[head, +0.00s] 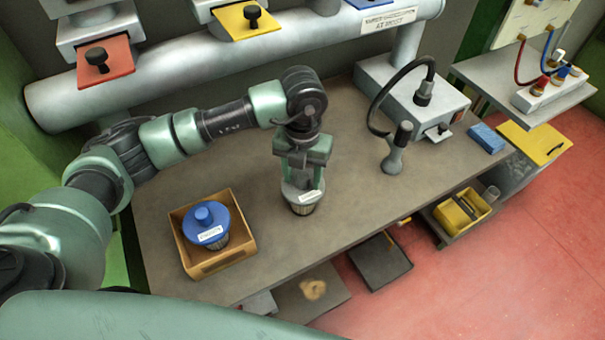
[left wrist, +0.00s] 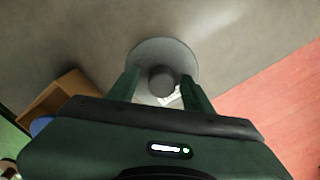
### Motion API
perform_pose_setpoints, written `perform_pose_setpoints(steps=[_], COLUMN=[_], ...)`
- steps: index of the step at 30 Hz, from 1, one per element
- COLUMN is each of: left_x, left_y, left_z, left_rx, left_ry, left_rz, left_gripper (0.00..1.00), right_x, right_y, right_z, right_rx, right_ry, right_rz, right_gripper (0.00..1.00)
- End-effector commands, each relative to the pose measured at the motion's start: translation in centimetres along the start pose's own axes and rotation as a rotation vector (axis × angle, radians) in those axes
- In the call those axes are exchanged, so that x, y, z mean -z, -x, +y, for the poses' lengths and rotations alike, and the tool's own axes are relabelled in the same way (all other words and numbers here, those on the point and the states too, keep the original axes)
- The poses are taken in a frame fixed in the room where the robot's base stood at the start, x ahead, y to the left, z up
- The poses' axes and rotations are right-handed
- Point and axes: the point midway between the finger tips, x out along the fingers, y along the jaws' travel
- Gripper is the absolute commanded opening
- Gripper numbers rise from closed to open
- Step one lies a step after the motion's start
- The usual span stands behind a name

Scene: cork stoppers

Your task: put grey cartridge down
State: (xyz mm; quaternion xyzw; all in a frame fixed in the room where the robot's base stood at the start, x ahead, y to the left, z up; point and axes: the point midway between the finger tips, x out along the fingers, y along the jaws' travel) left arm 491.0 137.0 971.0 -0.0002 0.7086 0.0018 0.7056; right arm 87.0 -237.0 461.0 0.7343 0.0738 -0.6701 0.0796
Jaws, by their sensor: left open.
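The grey cartridge (head: 303,205) stands upright on the brown-grey workbench (head: 270,255), with a pale label on its top. In the left wrist view its round grey lid and dark knob (left wrist: 161,78) show between the fingers. My left gripper (head: 303,183) points straight down over the cartridge. Its fingers are open on either side of the knob, and I see gaps between them and the knob in the left wrist view (left wrist: 161,92). My right gripper is in neither view.
A cardboard box (head: 213,268) with a blue cartridge (head: 205,226) in it stands on the bench to the left. A grey machine (head: 415,98) with a hose and a handheld nozzle (head: 393,160) stands at the right. The bench between is clear.

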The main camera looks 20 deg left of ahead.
Motion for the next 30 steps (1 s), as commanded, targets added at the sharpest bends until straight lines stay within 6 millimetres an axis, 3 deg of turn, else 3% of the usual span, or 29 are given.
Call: perform_pose_setpoints(steps=[16, 21, 30], left_x=[-0.2, -0.1, -0.1], left_y=[10.4, 11.8, 12.0], left_z=[-0.1, 0.0, 0.0], left_rx=[0.002, 0.002, 0.002], left_ry=[0.0, 0.0, 0.0], left_rz=[-0.007, -0.005, -0.003], left_gripper=[0.51, 0.51, 0.51], right_x=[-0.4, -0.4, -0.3], right_y=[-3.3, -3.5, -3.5], right_z=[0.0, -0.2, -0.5], right_rx=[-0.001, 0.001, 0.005], right_ry=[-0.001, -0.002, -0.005], right_rz=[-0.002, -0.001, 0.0], right_gripper=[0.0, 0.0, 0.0])
